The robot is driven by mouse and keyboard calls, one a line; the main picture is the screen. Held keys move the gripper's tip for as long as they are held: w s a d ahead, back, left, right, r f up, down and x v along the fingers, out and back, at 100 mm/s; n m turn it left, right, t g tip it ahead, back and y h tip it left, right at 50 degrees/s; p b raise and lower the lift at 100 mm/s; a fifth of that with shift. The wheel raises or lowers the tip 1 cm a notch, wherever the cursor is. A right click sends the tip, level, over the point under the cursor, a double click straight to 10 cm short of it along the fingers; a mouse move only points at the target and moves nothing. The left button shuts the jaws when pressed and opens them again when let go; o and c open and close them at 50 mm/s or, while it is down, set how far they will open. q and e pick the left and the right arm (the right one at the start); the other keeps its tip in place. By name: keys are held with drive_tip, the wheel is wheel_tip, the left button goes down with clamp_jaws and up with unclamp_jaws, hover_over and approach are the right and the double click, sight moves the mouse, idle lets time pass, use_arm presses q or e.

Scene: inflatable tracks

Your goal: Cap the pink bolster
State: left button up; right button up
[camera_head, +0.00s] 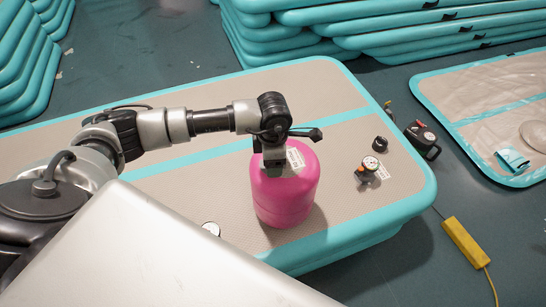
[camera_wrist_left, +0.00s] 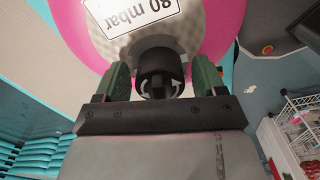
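The pink bolster (camera_head: 284,200) stands upright on the beige and teal inflatable track (camera_head: 350,215). My left gripper (camera_head: 273,165) points down over its top, hiding part of it. In the left wrist view the bolster's pink rim (camera_wrist_left: 82,35) surrounds a grey top with a white "80 mbar" label (camera_wrist_left: 150,12). A black round fitting (camera_wrist_left: 160,75) lies between the green fingers of my left gripper (camera_wrist_left: 162,80), with narrow gaps on both sides. I cannot tell whether it is a cap or a valve. A black cap-like piece (camera_head: 380,144) stands on the track to the right. My right gripper is out of view.
A pressure gauge (camera_head: 367,168) stands on the track right of the bolster, and a white disc (camera_head: 211,228) lies left of it. A black pump-like device (camera_head: 422,138) and a yellow box (camera_head: 466,243) are on the floor. Stacked teal mats (camera_head: 265,45) stand behind.

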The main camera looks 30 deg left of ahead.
use_arm(q)
drive_tip(key=shift+o, duration=0.8)
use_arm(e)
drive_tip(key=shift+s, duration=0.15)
use_arm(q)
drive_tip(key=shift+r, duration=0.3)
wheel_tip(320, 180, up, 10)
drive_tip(key=shift+r+p, duration=0.1)
drive_tip(key=shift+p, duration=0.3)
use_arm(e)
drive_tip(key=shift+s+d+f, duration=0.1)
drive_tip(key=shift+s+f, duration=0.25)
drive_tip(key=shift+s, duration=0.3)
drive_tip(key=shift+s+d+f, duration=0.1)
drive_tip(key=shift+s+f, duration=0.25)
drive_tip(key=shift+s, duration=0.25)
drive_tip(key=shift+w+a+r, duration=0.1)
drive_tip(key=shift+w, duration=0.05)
